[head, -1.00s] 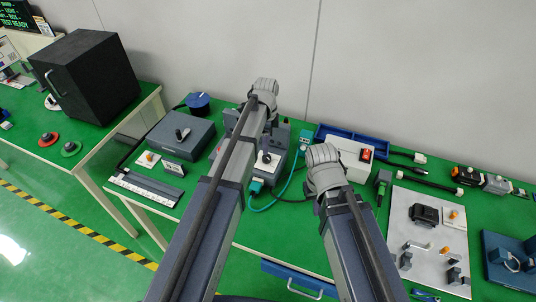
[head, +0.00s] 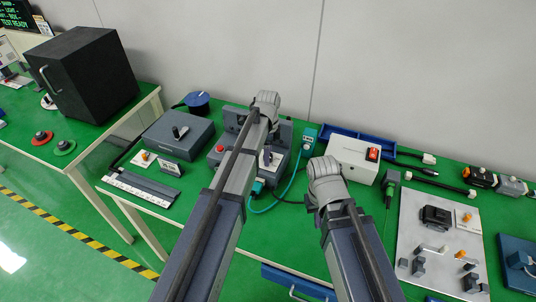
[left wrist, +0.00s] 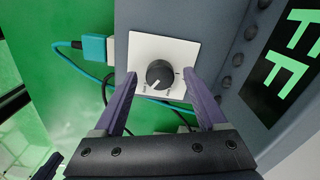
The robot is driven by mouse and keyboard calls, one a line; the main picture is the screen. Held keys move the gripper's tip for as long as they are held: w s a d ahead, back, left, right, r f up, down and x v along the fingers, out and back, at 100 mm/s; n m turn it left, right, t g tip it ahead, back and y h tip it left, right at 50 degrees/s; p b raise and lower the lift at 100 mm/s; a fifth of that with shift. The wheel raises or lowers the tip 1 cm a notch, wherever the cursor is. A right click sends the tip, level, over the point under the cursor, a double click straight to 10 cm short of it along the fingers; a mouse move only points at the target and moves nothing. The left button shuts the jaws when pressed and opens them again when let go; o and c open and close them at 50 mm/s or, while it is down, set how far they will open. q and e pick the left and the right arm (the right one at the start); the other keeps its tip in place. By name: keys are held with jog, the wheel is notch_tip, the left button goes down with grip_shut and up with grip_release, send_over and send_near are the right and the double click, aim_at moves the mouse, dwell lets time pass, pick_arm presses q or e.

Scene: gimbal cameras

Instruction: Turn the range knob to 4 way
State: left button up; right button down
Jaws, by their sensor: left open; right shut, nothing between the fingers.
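The range knob (left wrist: 160,73) is a round black dial with a white pointer line, on a square white plate (left wrist: 145,48) on a grey device. The pointer aims toward the lower left of the left wrist view, near a small label too blurred to read. My left gripper (left wrist: 160,75) is open, with one purple finger on each side of the knob and visible gaps between. In the head view the grey device (head: 283,133) stands mid-table, partly hidden behind my left arm. My right arm ends to the right of it; its fingers are hidden.
The device has a display with green letters (left wrist: 292,62) and a red button (head: 220,149). A teal plug and cable (left wrist: 95,47) lie beside it. A white box with a red switch (head: 354,157) stands to the right, a grey box (head: 170,146) to the left.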

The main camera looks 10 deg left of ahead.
pick_arm(q)
grip_shut()
dwell(0.4)
jog(key=shift+n, duration=0.3)
jog(key=n, duration=0.5)
jog(key=shift+n, duration=0.3)
jog(key=n, duration=1.1)
jog(key=shift+n, duration=0.4)
jog(key=n, duration=0.5)
jog(key=shift+n, duration=0.4)
